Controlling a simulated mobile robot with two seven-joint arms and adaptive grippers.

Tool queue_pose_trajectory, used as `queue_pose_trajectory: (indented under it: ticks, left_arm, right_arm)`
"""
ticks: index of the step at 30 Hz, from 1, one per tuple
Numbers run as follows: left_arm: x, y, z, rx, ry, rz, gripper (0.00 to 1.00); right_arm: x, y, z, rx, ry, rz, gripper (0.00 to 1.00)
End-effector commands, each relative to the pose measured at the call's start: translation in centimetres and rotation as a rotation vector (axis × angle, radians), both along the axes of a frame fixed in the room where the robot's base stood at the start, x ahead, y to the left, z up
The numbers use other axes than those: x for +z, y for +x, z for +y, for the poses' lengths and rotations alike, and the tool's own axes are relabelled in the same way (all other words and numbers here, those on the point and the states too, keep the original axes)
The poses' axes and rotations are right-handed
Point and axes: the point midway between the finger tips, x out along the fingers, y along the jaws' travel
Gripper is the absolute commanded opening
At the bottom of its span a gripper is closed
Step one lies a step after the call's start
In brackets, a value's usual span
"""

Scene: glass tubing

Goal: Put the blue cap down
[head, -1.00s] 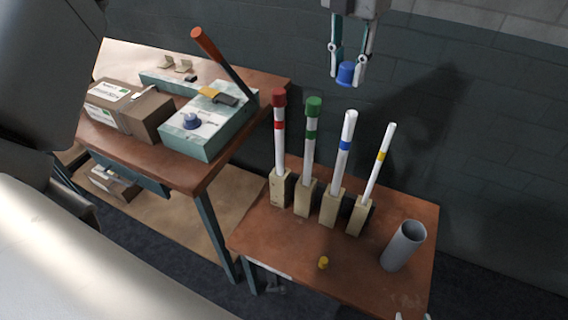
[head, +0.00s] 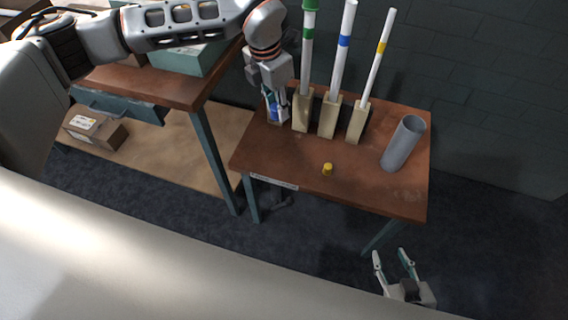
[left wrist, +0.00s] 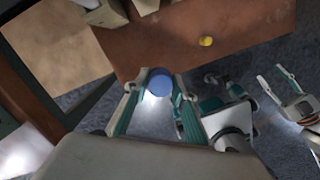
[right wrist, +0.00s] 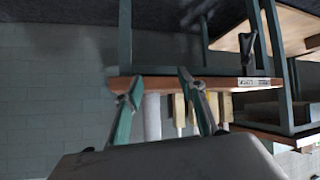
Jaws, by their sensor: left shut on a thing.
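My left gripper (head: 275,115) is shut on the blue cap (head: 272,102) at the left of the small table, in front of the leftmost wooden block. In the left wrist view the blue cap (left wrist: 160,83) sits between the fingertips; contact with the table cannot be told. The tube with blue band (head: 344,45) stands upright with a bare white top. My right gripper (head: 393,262) is open and empty at the lower right, off the table's front; its spread fingers show in the right wrist view (right wrist: 157,90).
The green-capped tube (head: 307,45) and yellow-banded tube (head: 380,55) stand in wooden blocks. A yellow cap (head: 327,169) lies near the front of the small table (head: 290,160). A grey cylinder (head: 403,145) stands at right. The front middle is mostly clear.

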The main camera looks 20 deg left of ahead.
Motion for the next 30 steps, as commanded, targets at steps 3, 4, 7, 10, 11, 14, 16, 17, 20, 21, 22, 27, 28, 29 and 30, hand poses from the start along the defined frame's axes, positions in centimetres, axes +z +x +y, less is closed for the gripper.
queue_pose_trajectory:
  ticks: [3, 4, 7, 10, 11, 14, 16, 17, 20, 21, 22, 27, 28, 29, 30]
  left_arm:
    - [-2.1, -0.2, 0.1, 0.0, 0.001, 0.004, 0.17]
    - [-2.8, -0.2, 0.1, 0.0, 0.0, 0.006, 0.17]
    - [-5.3, -0.2, 0.1, -0.001, 0.001, 0.007, 0.17]
    - [-7.8, -0.2, 0.1, 0.0, 0.001, 0.007, 0.17]
    - [-8.5, -0.2, 0.1, -0.001, 0.001, 0.007, 0.17]
    - [-11.0, -0.2, 0.0, 0.0, 0.0, 0.007, 0.17]
    - [-12.5, -0.2, 0.0, 0.0, 0.001, 0.007, 0.17]
    - [-13.2, -0.2, 0.0, 0.0, 0.0, 0.007, 0.17]
    - [-14.7, -0.2, 0.1, 0.001, 0.0, 0.006, 0.17]
    - [-15.1, -0.2, 0.1, 0.001, 0.001, 0.004, 0.17]
    - [-15.3, -0.1, 0.1, 0.001, 0.001, 0.004, 0.17]
    - [-16.1, -0.1, 0.0, 0.0, 0.0, 0.002, 0.17]
    - [-16.4, -0.1, 0.0, 0.0, 0.0, 0.002, 0.17]
    - [-16.7, -0.1, 0.0, 0.0, 0.001, 0.003, 0.17]
    - [-17.3, -0.2, 0.0, 0.0, 0.001, 0.004, 0.17]
  right_arm:
    - [0.0, 0.2, -0.1, -0.001, -0.001, -0.005, 0.4]
    - [-0.1, 0.2, -0.1, 0.0, -0.001, -0.005, 0.4]
    - [-0.5, 0.2, -0.2, -0.001, -0.005, -0.003, 0.4]
    - [-0.8, 0.3, -0.4, -0.001, -0.011, -0.002, 0.4]
    - [-0.9, 0.3, -0.4, -0.001, -0.011, -0.002, 0.4]
    - [-1.2, 0.4, -0.5, -0.001, -0.015, -0.002, 0.4]
    - [-1.4, 0.4, -0.5, 0.0, -0.018, -0.002, 0.4]
    - [-1.5, 0.4, -0.5, 0.0, -0.018, -0.002, 0.4]
    - [-1.6, 0.4, -0.6, 0.001, -0.021, -0.003, 0.4]
    - [-1.7, 0.4, -0.6, 0.002, -0.022, -0.003, 0.4]
    - [-1.6, 0.4, -0.6, 0.001, -0.022, -0.004, 0.4]
    - [-1.3, 0.6, -0.5, 0.002, -0.021, -0.011, 0.4]
    - [-1.3, 0.6, -0.5, 0.002, -0.021, -0.011, 0.4]
    - [-1.4, 0.6, -0.5, 0.001, -0.022, -0.01, 0.4]
    - [-1.5, 0.5, -0.5, 0.002, -0.023, -0.009, 0.4]
